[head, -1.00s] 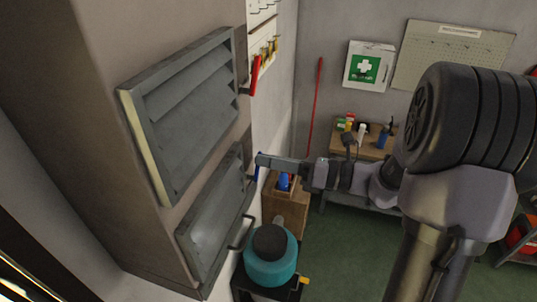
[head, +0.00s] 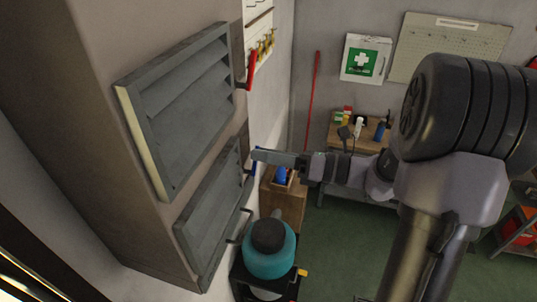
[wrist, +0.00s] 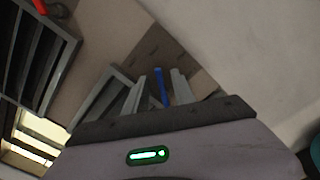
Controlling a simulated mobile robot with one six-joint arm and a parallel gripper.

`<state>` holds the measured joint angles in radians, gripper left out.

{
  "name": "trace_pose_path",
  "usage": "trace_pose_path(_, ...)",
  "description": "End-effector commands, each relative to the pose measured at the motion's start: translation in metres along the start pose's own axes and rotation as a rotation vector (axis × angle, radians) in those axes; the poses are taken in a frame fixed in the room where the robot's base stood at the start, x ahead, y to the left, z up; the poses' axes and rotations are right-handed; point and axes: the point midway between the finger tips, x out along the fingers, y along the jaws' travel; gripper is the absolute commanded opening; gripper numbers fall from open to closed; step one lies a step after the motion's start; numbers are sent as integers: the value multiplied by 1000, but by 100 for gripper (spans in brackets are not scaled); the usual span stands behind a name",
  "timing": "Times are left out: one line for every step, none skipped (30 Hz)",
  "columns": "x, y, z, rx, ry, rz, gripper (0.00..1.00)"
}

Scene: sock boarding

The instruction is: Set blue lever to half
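The blue lever (head: 254,168) is on the right side of the lower grey louver (head: 207,225). Only a small part of it shows below my fingertips in the head view. My gripper (head: 258,156) reaches in from the right, with its fingertips at the lever. In the wrist view, the blue lever (wrist: 161,88) stands between the two grey fingers of my gripper (wrist: 160,92). The fingers are apart, with the lever closer to the right one; I cannot tell whether they touch.
The upper louver (head: 180,112) has a red lever (head: 251,70) at its right side. Green floor (head: 345,250) is open to the right.

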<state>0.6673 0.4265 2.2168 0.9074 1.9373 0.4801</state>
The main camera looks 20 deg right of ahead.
Motion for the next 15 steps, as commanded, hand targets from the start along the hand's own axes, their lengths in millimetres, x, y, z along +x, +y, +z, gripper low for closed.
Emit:
trace_pose_path(0,0,0,0,0,0,31)
trace_pose_path(0,0,0,0,0,0,31)
trace_pose_path(0,0,0,0,0,0,31)
trace_pose_path(0,0,0,0,0,0,31)
trace_pose_path(-1,0,0,-1,0,0,31)
trace_pose_path(-3,-1,0,-1,-1,-1,31)
trace_pose_path(-6,-1,0,-1,-2,-1,31)
trace_pose_path(-11,-1,0,-1,-2,-2,31)
trace_pose_path(-19,-2,-1,-2,-3,-3,31)
trace_pose_path(-26,-3,-1,-2,-4,-5,31)
trace_pose_path(-35,-3,-2,-2,-4,-5,31)
trace_pose_path(-48,-4,-2,-3,-5,-6,31)
trace_pose_path(-59,-4,-2,-2,-4,-6,31)
trace_pose_path(-70,-4,-3,-3,-4,-6,31)
trace_pose_path(-84,-4,-2,-2,-4,-7,31)
